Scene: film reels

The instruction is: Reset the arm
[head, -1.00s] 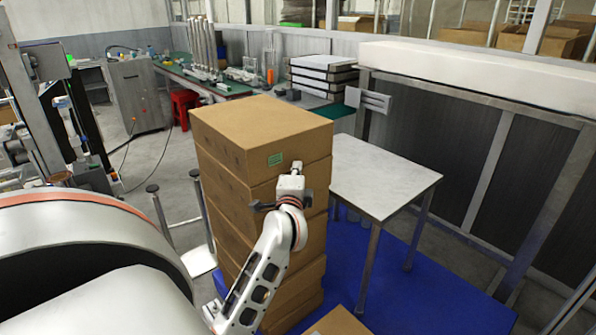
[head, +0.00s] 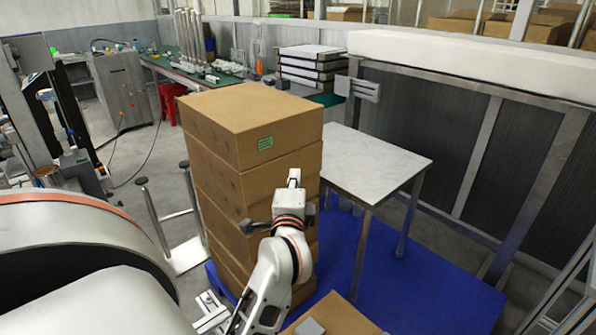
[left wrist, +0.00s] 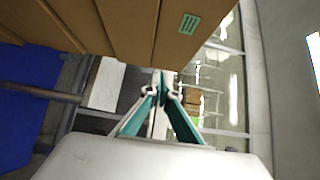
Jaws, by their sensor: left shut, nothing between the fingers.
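My left gripper (head: 294,178) is raised in front of the near side of a tall stack of brown cardboard boxes (head: 262,172). Its fingers are shut with nothing between them. In the left wrist view the gripper (left wrist: 161,88) shows its teal-sided fingers together. The boxes (left wrist: 125,28) fill the upper left of that view, with a green label on one. I cannot tell the exact gap between gripper and boxes. My right gripper is not in view.
A white-topped table (head: 375,162) stands right of the stack, on a blue floor mat (head: 440,275). Another cardboard box (head: 338,318) is at the bottom edge. A metal stand (head: 185,255) is left of the stack. Open floor lies further left.

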